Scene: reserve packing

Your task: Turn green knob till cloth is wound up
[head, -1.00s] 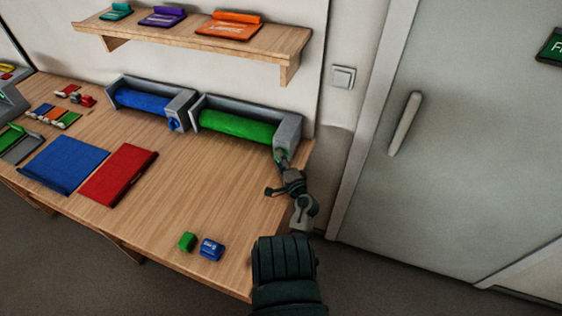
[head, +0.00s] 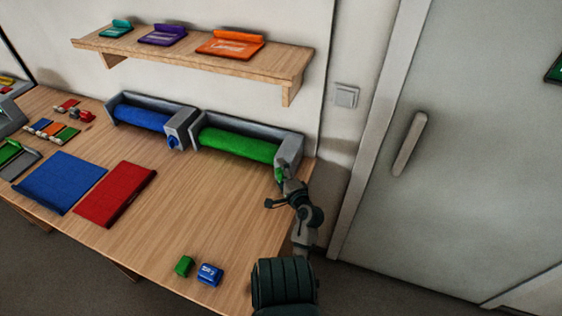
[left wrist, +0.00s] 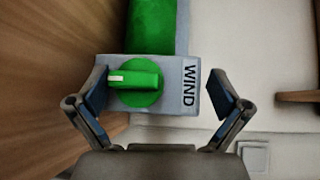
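The green cloth (head: 237,145) lies as a roll in a grey holder (head: 290,148) at the back right of the table. The green knob (left wrist: 135,82) is on the holder's end face, beside the word WIND, with a white mark pointing left in the left wrist view. It shows small in the head view (head: 279,174). My left gripper (left wrist: 156,95) is open, its two fingers apart on either side of the knob and end face, the left finger nearer the knob. It also shows in the head view (head: 284,184). I cannot tell whether a finger touches. My right gripper is not in view.
A blue roll (head: 142,117) in a like holder stands to the left. Blue (head: 60,180) and red (head: 115,193) cloths lie on the table (head: 190,205). A green block (head: 184,265) and blue block (head: 209,273) sit near the front edge. A shelf (head: 190,53) hangs above.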

